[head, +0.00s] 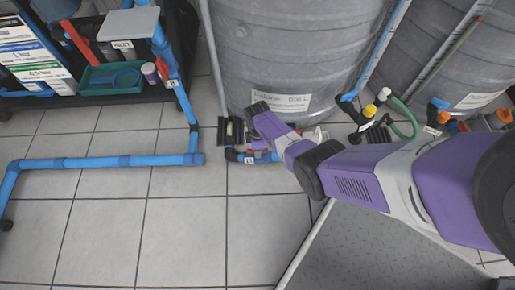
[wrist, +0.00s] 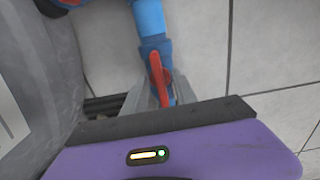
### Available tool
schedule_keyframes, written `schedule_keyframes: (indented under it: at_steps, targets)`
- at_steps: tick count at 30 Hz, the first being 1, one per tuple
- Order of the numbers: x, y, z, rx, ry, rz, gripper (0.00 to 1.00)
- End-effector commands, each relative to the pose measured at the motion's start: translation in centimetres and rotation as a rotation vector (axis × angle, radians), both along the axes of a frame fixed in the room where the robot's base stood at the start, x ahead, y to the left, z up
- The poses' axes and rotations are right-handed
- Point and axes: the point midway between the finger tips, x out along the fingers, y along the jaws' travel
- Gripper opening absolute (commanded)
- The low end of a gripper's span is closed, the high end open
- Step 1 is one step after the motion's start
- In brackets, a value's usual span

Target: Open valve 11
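A red valve handle (wrist: 158,75) sits on a blue pipe (wrist: 151,22) near the floor in the wrist view. My gripper (wrist: 157,88) is open, with one grey finger on each side of the handle and a gap visible around it. Whether a finger touches the handle cannot be told. My arm hides part of the valve.
A large grey tank (head: 290,50) stands right behind my gripper, with a second tank (head: 455,60) to the right. Blue floor piping (head: 110,161) runs left. A rack with a green tray (head: 115,77) stands at upper left.

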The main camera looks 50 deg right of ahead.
Motion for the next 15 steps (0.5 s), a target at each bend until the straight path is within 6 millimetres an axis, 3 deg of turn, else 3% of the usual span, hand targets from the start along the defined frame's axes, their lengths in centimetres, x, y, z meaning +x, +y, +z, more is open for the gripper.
schedule_keyframes:
  at_steps: [7, 15]
  targets:
    - [0.0, 0.0, 0.8, 0.000, -0.001, -0.001, 0.34]
    - [0.0, 0.0, 4.7, 0.000, -0.001, -0.001, 0.34]
